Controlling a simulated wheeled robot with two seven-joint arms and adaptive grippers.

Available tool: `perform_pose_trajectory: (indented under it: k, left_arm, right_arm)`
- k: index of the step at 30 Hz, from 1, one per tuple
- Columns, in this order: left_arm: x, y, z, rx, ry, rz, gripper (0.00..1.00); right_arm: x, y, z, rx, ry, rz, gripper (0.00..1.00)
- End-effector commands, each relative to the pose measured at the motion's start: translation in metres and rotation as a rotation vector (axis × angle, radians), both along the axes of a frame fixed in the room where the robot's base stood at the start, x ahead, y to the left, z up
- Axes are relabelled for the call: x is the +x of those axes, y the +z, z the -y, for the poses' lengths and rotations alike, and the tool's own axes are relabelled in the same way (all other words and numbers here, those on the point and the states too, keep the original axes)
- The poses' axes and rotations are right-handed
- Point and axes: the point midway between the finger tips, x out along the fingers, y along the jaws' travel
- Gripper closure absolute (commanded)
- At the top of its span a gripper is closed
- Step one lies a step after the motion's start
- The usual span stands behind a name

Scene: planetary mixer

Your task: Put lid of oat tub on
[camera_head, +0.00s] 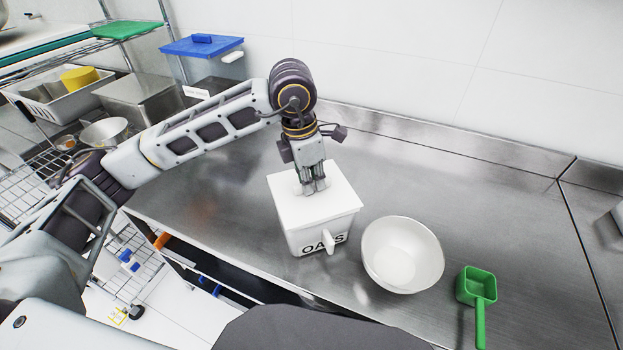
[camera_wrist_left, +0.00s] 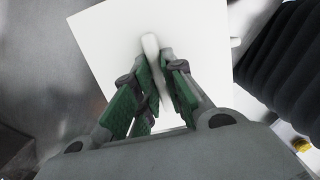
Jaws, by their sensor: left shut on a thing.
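The white oat tub (camera_head: 304,242), marked OATS, stands on the steel counter with a handle on its front. Its flat white lid (camera_head: 335,200) lies over the top of the tub; whether it is fully seated I cannot tell. My left gripper (camera_head: 314,188) is above the lid, shut on the lid's raised handle. In the left wrist view the gripper's green-padded fingers (camera_wrist_left: 155,85) close on the white handle of the lid (camera_wrist_left: 110,40). My right gripper is not in view.
A white bowl (camera_head: 403,254) stands just right of the tub, and a green scoop (camera_head: 478,290) lies farther right. A blue-lidded container (camera_head: 203,46) stands at the back left. The steel counter (camera_head: 480,190) is clear behind the bowl.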

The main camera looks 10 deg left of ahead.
Motion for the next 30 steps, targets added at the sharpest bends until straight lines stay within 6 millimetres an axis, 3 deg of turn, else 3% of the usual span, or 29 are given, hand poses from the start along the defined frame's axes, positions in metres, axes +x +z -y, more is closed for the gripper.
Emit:
perform_pose_trajectory:
  k: [30]
  left_arm:
    - [-0.0001,-0.0016,0.0001,0.000,0.000,0.000,1.00]
  right_arm:
    - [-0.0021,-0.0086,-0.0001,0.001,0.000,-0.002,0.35]
